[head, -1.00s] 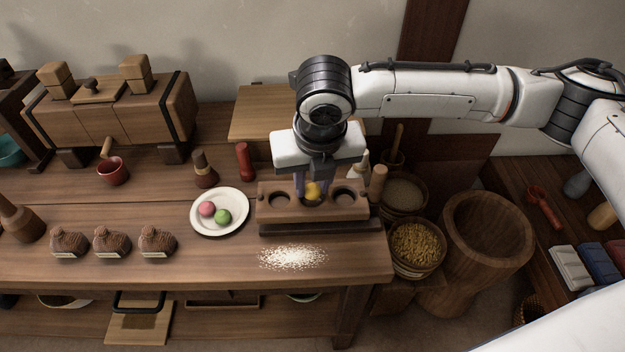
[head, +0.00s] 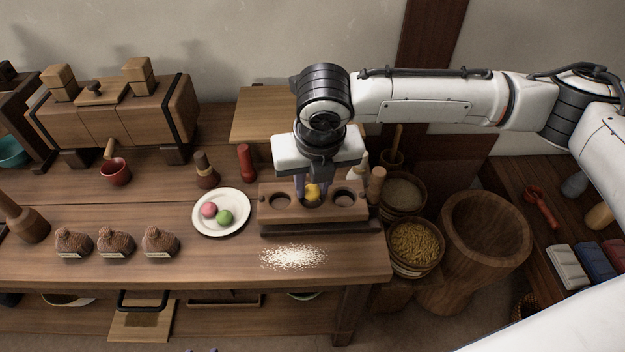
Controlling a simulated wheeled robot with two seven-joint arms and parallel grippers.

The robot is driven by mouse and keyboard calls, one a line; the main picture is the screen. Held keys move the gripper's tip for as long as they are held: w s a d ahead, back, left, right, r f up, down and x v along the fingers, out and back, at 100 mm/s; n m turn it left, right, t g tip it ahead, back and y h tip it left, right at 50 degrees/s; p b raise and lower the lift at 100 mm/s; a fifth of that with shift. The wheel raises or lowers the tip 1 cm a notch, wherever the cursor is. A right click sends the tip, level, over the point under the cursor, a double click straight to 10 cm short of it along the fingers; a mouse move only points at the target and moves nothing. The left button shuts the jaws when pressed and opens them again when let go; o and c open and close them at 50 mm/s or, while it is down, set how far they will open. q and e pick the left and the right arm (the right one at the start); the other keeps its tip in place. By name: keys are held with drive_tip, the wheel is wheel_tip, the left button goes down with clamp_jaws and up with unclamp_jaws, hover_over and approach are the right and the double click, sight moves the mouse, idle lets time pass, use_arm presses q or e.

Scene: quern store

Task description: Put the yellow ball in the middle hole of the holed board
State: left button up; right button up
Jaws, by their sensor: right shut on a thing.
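The holed board (head: 313,216) is a brown wooden block near the right end of the table, with a row of three round holes. My right gripper (head: 312,193) points down over its middle hole and is shut on the yellow ball (head: 313,191). The ball is at the middle hole; I cannot tell whether it rests in it or is held just above. The left and right holes look empty. At the bottom edge of the head view a small purplish tip shows, too little to tell what it is. My left gripper is not clearly in view.
A white plate (head: 239,227) with a pink ball (head: 209,210) and a green ball (head: 224,217) lies left of the board. White grains (head: 293,257) lie in front of it. A red bottle (head: 246,162) and a pale bottle stand behind. A grain basket (head: 415,243) stands right of the table.

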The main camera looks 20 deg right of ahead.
use_arm(q)
drive_tip(key=shift+s+f, duration=0.15)
drive_tip(key=shift+s, duration=0.1)
use_arm(e)
drive_tip(key=o, duration=1.1)
use_arm(q)
drive_tip(key=shift+w, duration=0.1)
drive_tip(key=shift+w, duration=0.2)
use_arm(e)
wheel_tip(320, 180, up, 2)
drive_tip(key=p, duration=0.2)
drive_tip(key=shift+r+p, duration=0.15)
drive_tip(key=shift+p, duration=0.15)
wheel_tip(320, 180, up, 3)
drive_tip(key=p, duration=0.4)
drive_tip(key=shift+r, duration=0.35)
drive_tip(key=shift+p, duration=0.4)
use_arm(q)
drive_tip(key=r, duration=0.1)
drive_tip(key=a+r, duration=0.1)
drive_tip(key=s+a+r, duration=0.1)
drive_tip(key=r, duration=0.1)
